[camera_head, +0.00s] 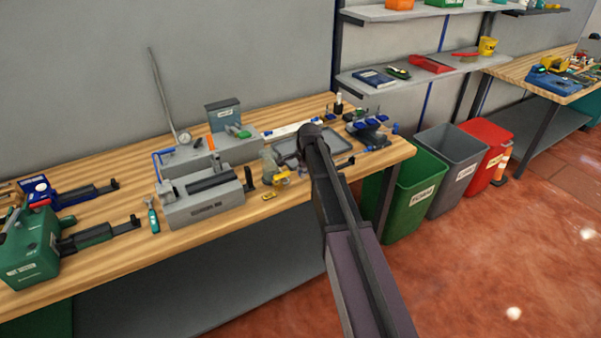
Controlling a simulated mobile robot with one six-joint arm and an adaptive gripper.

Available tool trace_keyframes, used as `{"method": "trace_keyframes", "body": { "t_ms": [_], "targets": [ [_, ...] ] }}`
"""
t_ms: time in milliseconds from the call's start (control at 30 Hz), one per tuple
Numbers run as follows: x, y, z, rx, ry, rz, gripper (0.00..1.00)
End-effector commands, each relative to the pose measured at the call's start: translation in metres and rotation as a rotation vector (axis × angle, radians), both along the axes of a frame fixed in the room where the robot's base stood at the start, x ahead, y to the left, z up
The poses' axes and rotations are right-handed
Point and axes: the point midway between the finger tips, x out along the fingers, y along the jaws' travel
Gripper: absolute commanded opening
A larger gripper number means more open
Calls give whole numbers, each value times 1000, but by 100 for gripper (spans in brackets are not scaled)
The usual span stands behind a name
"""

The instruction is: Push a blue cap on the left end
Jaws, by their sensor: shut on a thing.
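My arm (340,210) reaches from the bottom edge up over the right part of the workbench. Its far joint hides what lies behind it, and I cannot make out my gripper or anything in it. A grey stand (372,137) with several blue caps (361,125) is on the bench just right of the arm. A grey block fixture (203,203) stands at the bench's front middle. I cannot tell which part has the left end.
A gauge device (208,150) stands behind the fixture. Small yellow parts (281,182) lie near the front edge. Green (51,248) and blue (37,188) tools fill the bench's left end. Green (414,195), grey and red bins stand right of the bench, below shelves (415,80).

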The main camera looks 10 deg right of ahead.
Motion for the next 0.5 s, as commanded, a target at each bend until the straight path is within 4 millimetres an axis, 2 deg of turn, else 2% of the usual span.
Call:
{"method": "trace_keyframes", "body": {
  "t_ms": [500],
  "targets": [
    [2, -6, 0, -1, 0, -1, 0]
  ]
}}
